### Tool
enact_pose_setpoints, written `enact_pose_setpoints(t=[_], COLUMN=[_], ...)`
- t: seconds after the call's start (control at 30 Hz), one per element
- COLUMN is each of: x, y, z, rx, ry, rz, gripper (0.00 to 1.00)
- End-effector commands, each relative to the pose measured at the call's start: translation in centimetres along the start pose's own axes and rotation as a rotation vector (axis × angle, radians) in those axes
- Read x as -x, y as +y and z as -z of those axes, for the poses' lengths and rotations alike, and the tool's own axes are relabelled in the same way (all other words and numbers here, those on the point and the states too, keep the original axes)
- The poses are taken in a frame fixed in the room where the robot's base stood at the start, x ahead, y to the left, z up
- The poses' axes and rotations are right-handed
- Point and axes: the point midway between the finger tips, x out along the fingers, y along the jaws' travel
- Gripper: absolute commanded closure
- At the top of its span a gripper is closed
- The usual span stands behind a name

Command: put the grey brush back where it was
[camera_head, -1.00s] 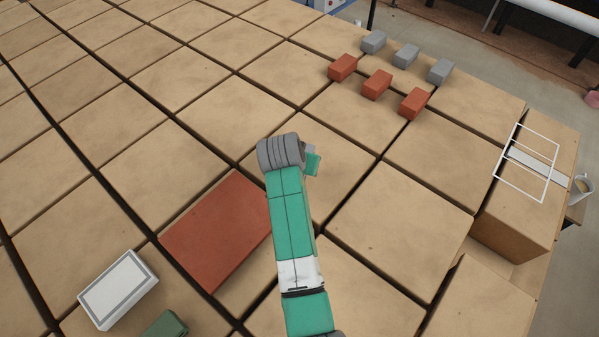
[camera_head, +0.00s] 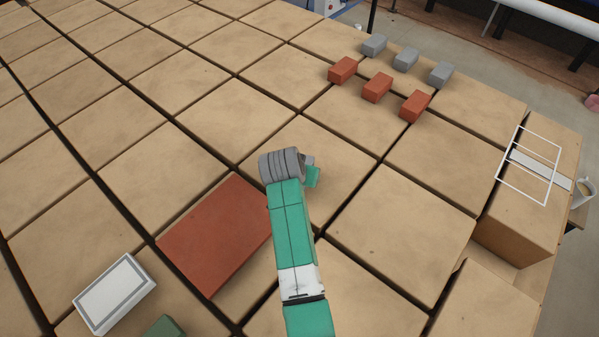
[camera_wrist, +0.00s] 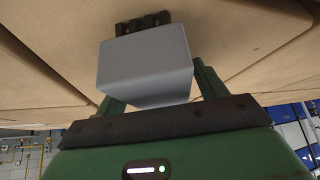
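In the wrist view a plain grey block-like body (camera_wrist: 148,62) sits between the two green fingers of my gripper (camera_wrist: 160,88), with a dark toothed piece (camera_wrist: 143,22) beyond its far edge. I take it for the grey brush; its underside and any bristles are not clear. My gripper is shut on it. In the head view my gripper (camera_head: 311,172) is mostly hidden behind my grey wrist, above the tan blocks right of the red slab. Only a bit of grey and green shows there.
Three grey bricks (camera_head: 406,58) and three red bricks (camera_head: 377,88) stand at the back right. A red slab (camera_head: 215,235), a white framed box (camera_head: 114,293) and a green block (camera_head: 166,327) lie at lower left. A white outline frame (camera_head: 530,165) and cup (camera_head: 583,191) are at right.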

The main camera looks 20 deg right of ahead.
Motion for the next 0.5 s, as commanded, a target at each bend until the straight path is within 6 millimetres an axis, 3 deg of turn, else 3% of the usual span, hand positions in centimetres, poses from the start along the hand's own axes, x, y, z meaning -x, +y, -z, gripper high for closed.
enact_pose_setpoints(t=[0.13, 0.23, 0.5], x=[0.2, 1.5, 8.5], y=[0.0, -0.1, -0.1], z=[0.1, 0.3, 0.4], rx=[0.0, 0.0, 0.001], ry=[0.001, 0.001, 0.003], rz=[0.0, 0.001, 0.002], gripper=[0.29, 0.29, 0.29])
